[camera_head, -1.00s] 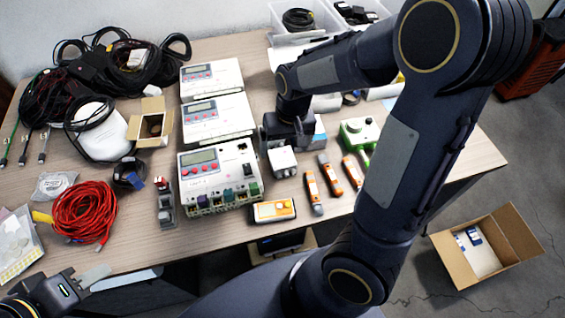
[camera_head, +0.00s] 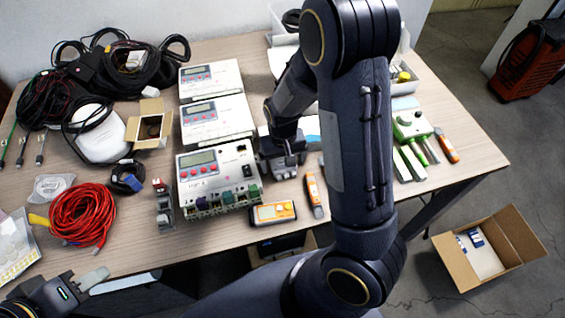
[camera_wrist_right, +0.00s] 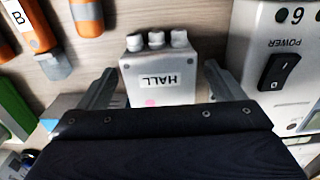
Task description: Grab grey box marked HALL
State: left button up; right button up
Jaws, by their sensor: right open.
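The light grey box marked HALL (camera_wrist_right: 160,80) lies on the table, its label upside down in the right wrist view, with several round connectors on its far end. My right gripper (camera_wrist_right: 160,72) is open, one finger on each side of the box, with gaps visible between fingers and box. The near part of the box is hidden by the gripper body. In the head view my right gripper (camera_head: 283,160) points down over the box's spot and mostly covers it. My left gripper (camera_head: 95,283) is at the lower left, off the table's front edge; its jaw state is unclear.
A white panel device with a POWER switch (camera_wrist_right: 279,70) stands close to the right finger in the wrist view. Orange-grey tools (camera_wrist_right: 88,16) lie at the upper left there. A yellow-orange meter (camera_head: 272,212) lies in front. An open carton (camera_head: 490,275) is on the floor.

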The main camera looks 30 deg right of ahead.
jog(key=c, duration=1.1)
jog(key=shift+r, duration=0.1)
